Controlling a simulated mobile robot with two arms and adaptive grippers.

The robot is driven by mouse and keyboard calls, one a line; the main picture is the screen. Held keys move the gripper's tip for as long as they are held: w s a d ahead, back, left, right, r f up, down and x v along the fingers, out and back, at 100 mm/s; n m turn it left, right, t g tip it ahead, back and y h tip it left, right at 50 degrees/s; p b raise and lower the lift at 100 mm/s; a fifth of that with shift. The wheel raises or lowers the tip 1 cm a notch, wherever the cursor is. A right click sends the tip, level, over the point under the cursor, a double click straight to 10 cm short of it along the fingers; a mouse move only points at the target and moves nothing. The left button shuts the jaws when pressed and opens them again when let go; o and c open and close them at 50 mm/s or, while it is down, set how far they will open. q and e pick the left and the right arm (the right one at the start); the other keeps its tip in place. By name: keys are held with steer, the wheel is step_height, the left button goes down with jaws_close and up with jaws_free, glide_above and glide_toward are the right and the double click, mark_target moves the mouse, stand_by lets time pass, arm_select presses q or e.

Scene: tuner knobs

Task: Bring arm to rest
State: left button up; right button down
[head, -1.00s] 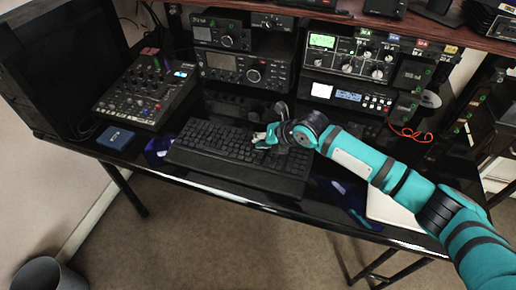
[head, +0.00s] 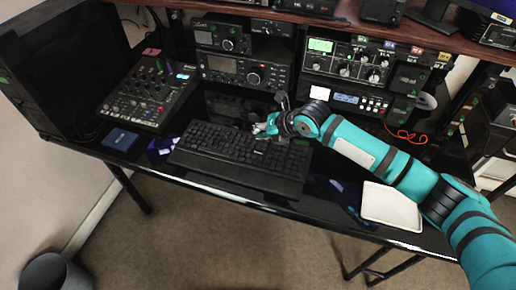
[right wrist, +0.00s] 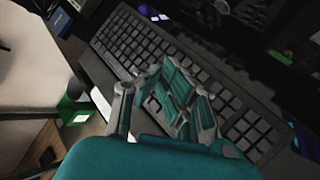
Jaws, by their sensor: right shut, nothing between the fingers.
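My right gripper (head: 266,127) is shut and empty above the black keyboard (head: 225,146) on the desk. In the right wrist view my right gripper (right wrist: 172,92) shows over the keyboard (right wrist: 120,50), with its fingers together. My right arm reaches in from the right side of the head view, over the desk. I cannot tell whether the fingers touch the keys. My left gripper is not in view.
Radio units with tuner knobs (head: 254,76) stand behind the keyboard, with a meter unit (head: 350,62) to their right. A mixer (head: 146,99) and a blue box (head: 120,139) are at the left. A white tray (head: 391,218) lies at the front right. Bare floor is in front.

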steer(key=shift+f, duration=0.1)
stand_by(0.7)
